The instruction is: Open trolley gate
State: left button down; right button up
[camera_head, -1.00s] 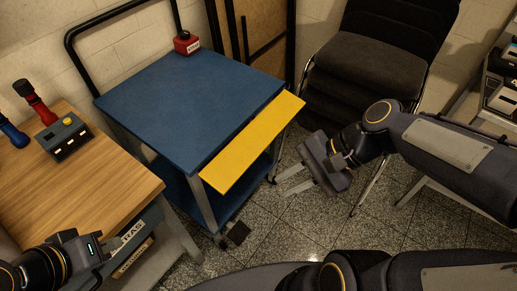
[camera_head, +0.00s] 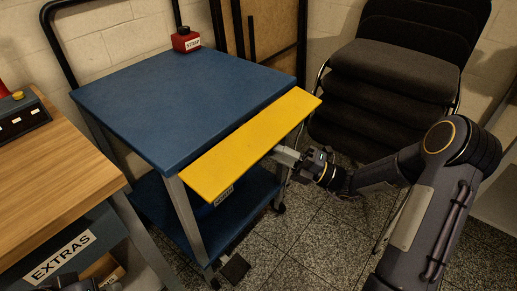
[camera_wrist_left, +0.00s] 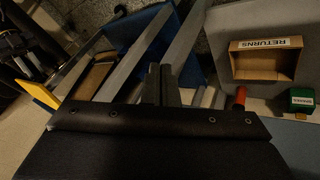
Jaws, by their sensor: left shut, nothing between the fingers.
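The blue trolley (camera_head: 180,105) stands in the middle of the head view, with a lower blue shelf (camera_head: 165,205). Its yellow gate panel (camera_head: 250,145) runs along the near right edge of the top and sticks outward, roughly level with it. My right gripper (camera_head: 284,155) is at the gate's outer edge, partly hidden beneath it. Its fingers show edge-on, so contact and opening cannot be told. My left gripper (camera_wrist_left: 162,82) is shut and empty in the left wrist view, well away from the gate. A yellow strip, probably the gate, shows at that view's left (camera_wrist_left: 37,93).
A red labelled box (camera_head: 186,40) sits at the trolley top's back corner. A wooden table (camera_head: 50,180) marked EXTRAS stands left. Stacked dark chairs (camera_head: 395,70) stand close behind my right arm. A RETURNS box (camera_wrist_left: 265,62) shows in the wrist view.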

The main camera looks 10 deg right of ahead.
aim_at(260, 144)
jog(key=b+x, duration=0.1)
jog(key=x, duration=0.4)
jog(key=shift+w+a+r, duration=0.15)
jog(key=shift+a, duration=0.2)
grip_shut()
